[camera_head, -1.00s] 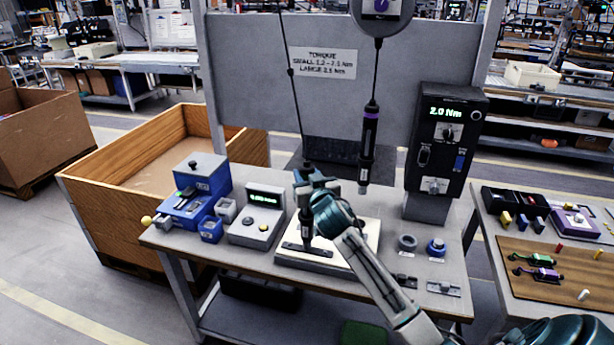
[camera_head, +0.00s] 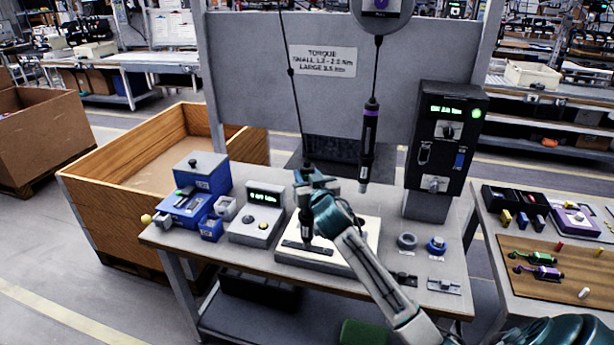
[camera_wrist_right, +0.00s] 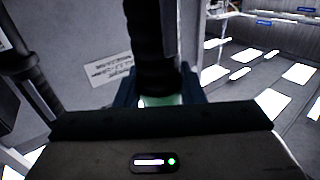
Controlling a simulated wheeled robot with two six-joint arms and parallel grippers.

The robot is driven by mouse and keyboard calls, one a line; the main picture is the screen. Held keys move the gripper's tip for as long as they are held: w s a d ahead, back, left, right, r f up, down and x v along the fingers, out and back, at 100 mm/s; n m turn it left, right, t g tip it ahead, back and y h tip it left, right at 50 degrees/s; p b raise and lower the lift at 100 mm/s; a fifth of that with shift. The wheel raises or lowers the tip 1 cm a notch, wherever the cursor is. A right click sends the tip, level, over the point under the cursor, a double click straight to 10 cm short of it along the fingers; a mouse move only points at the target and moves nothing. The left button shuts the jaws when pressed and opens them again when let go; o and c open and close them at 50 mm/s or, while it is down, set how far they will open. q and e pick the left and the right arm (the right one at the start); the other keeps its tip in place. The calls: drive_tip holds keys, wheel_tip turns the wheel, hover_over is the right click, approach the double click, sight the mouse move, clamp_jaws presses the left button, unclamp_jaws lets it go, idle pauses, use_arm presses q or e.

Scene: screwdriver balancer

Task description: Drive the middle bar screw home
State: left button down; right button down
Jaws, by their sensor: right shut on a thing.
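My right gripper (camera_head: 312,183) is shut on a dark screwdriver (camera_head: 305,222) that hangs on a cord. The screwdriver stands upright with its lower end at the dark bar (camera_head: 318,249) on the white plate (camera_head: 285,256). The gripper and arm cover part of the tool and plate. The bar's screws are too small to make out. The right wrist view shows the dark tool body (camera_wrist_right: 152,45) upright between the fingers. A second screwdriver with a purple band (camera_head: 367,150) hangs free to the right. My left gripper is not in view.
A black controller (camera_head: 440,150) with a lit green lamp stands at the right. A grey display box (camera_head: 258,222) and a blue feeder (camera_head: 195,205) stand at the left. Round parts (camera_head: 407,241) and small grey blocks lie right of the plate.

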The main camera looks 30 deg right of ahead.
sight(307, 161)
drive_tip(key=shift+f, duration=0.25)
drive_tip(key=shift+w+d+r+p, duration=0.1)
drive_tip(key=shift+w+r+p, duration=0.1)
drive_tip(key=shift+r+p, duration=0.65)
wheel_tip(307, 161, up, 3)
drive_tip(key=shift+s+p, duration=0.1)
drive_tip(key=shift+p, duration=0.9)
drive_tip(key=shift+r+p, duration=0.6)
drive_tip(key=shift+r, duration=0.1)
drive_tip(key=shift+f, duration=0.1)
